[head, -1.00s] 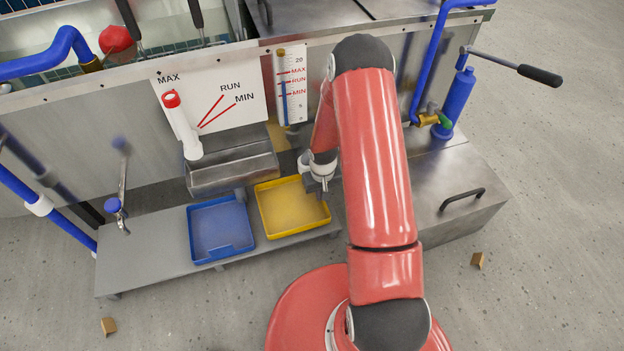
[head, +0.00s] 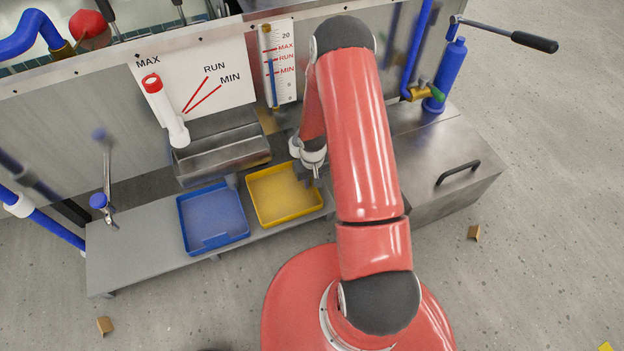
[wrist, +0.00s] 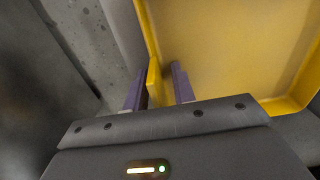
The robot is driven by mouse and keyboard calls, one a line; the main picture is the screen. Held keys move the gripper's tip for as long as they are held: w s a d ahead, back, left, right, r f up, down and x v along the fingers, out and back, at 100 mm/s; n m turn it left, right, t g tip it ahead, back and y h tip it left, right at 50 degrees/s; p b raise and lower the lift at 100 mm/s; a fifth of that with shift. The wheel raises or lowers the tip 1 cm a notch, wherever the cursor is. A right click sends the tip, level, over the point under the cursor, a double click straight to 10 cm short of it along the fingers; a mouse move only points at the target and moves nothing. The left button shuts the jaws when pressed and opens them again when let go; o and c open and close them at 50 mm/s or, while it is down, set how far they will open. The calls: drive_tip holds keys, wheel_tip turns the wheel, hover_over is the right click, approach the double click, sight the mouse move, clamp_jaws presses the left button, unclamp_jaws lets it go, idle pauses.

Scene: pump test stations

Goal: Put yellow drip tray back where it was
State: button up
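The yellow drip tray (head: 284,194) is a shallow open tray that looks empty. It lies on the low grey shelf (head: 135,243), just right of the blue tray (head: 213,218). My gripper (head: 315,178) is low at the yellow tray's right edge, partly hidden by my arm in the head view. In the wrist view the gripper's two purple fingers (wrist: 158,88) are apart, with a yellow upright tab or wall of the tray (wrist: 153,80) between them. The tab is nearer the left finger, and a gap shows toward the right finger.
A metal trough (head: 222,155) stands behind the trays, below a white MAX/RUN/MIN board (head: 205,85). A metal box with a black handle (head: 458,172) is at the right. A blue pump with a lever (head: 446,75) stands behind it. Open floor lies in front.

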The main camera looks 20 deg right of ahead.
wheel_tip(320, 180, up, 12)
drive_tip(key=shift+r+p, duration=0.25)
drive_tip(key=shift+p, duration=0.95)
drive_tip(key=s+a+r+t+h, duration=0.1)
drive_tip(key=s+r, duration=0.1)
drive_tip(key=r, duration=0.9)
drive_tip(key=s+a+r+t, duration=0.1)
drive_tip(key=s+r, duration=0.1)
drive_tip(key=r, duration=0.9)
drive_tip(key=s+a+r+t, duration=0.1)
drive_tip(key=s+a+r, duration=0.1)
drive_tip(key=s+r, duration=0.4)
drive_tip(key=s+a+r+t+y, duration=0.1)
drive_tip(key=s+a+r+t, duration=0.1)
drive_tip(key=s+r, duration=0.5)
drive_tip(key=s+a, duration=0.1)
drive_tip(key=s, duration=0.3)
drive_tip(key=shift+s+a+t, duration=0.15)
drive_tip(key=shift+s+t, duration=0.15)
drive_tip(key=shift+s, duration=0.05)
drive_tip(key=shift+r, duration=0.15)
wheel_tip(320, 180, up, 6)
drive_tip(key=p, duration=0.6)
drive_tip(key=shift+r+p, duration=0.25)
drive_tip(key=shift+p, duration=0.05)
